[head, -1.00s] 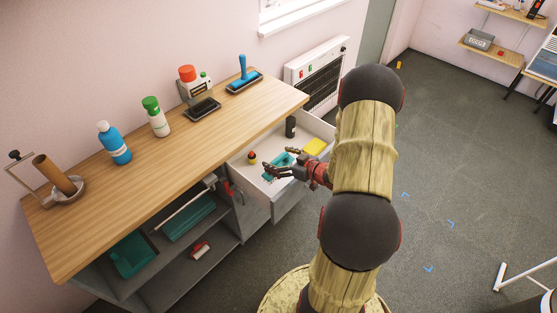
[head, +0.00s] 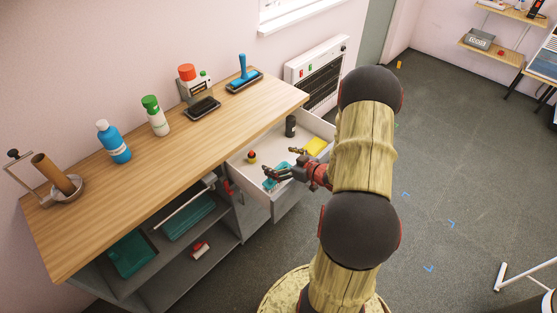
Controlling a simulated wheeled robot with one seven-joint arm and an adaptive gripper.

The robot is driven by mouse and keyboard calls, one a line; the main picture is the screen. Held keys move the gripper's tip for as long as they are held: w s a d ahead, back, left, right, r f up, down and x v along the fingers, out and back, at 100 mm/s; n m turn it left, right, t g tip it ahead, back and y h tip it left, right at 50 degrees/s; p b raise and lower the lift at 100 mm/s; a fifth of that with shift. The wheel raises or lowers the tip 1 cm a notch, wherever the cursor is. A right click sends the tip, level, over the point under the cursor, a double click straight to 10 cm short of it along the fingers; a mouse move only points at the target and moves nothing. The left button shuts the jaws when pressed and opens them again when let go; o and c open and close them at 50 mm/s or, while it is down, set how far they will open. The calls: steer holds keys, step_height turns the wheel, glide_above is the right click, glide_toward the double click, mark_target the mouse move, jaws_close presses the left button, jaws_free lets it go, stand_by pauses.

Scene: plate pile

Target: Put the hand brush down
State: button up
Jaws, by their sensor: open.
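My gripper (head: 273,174) is open, low over the front part of the pulled-out white drawer (head: 246,181). A teal thing (head: 270,184), likely the hand brush, shows in the drawer beneath and beside the fingers. The fingers and wrist hide much of it, so its full shape is unclear. I cannot tell whether the fingers touch it.
The drawer also holds a yellow sponge (head: 315,147), a dark cylinder (head: 291,126) and a small red-and-black item (head: 251,157). Bottles and a blue-handled tool (head: 244,72) stand on the wooden counter (head: 150,180). Floor to the right is mostly clear.

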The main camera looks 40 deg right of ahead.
steer(key=shift+r, duration=0.25)
steer(key=p+v, duration=0.1)
steer(key=v, duration=0.3)
steer(key=p+v, duration=0.1)
steer(key=v, duration=0.3)
steer(key=p+v, duration=0.1)
steer(key=v, duration=0.3)
steer(key=shift+r+p, duration=0.35)
steer(key=w+r+g+h, duration=0.45)
steer(key=w+r, duration=0.35)
steer(key=r, duration=0.5)
steer(key=s+a+r+m+h, duration=0.1)
steer(key=a+r+h, duration=0.1)
steer(key=a+r, duration=0.7)
steer(key=s+a+r+g+y, duration=0.1)
steer(key=s+a+r+y, duration=0.1)
steer(key=s+a, duration=0.6)
steer(key=s+a+r+g+y, duration=0.2)
steer(key=s+a, duration=0.7)
steer(key=a, duration=0.6)
step_height(320, 180, up, 2)
steer(key=shift+r+y, duration=0.1)
steer(key=shift+y, duration=0.55)
